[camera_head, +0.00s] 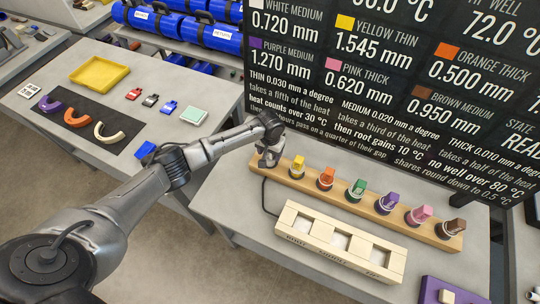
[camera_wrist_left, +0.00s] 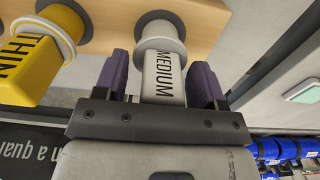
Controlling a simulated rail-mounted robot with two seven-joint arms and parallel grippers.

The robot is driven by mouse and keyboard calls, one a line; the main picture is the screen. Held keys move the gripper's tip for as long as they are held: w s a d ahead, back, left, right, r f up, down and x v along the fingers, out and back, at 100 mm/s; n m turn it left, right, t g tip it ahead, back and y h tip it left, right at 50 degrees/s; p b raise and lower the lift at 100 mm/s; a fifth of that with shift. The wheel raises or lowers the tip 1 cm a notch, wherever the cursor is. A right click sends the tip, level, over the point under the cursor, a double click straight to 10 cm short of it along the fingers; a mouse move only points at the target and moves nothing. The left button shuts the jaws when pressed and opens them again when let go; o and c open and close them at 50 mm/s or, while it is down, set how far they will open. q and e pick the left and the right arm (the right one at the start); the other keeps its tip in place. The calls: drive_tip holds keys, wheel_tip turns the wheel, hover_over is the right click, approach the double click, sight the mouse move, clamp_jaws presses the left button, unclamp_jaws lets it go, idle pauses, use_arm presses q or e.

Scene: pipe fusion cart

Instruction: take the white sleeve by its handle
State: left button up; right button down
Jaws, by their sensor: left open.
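The white sleeve (camera_wrist_left: 165,78) shows in the left wrist view, its handle marked MEDIUM, with a round collar against the wooden rack (camera_wrist_left: 215,14). My left gripper (camera_head: 269,160) is at the left end of that rack in the head view and hides most of the sleeve there. In the left wrist view my left gripper (camera_wrist_left: 161,66) is open, with one dark finger on each side of the white handle. Small gaps show beside the handle, so the fingers do not appear closed on it. My right gripper is not in view.
A yellow sleeve (camera_head: 298,166) marked THIN stands close beside the white one. Orange, green, purple, pink and brown sleeves follow along the rack. A wooden block with white-floored wells (camera_head: 340,241) lies in front. A dark board (camera_head: 390,80) stands behind.

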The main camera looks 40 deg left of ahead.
use_arm(q)
drive_tip(key=c, duration=1)
drive_tip(key=shift+r, duration=0.15)
drive_tip(key=shift+c, duration=0.2)
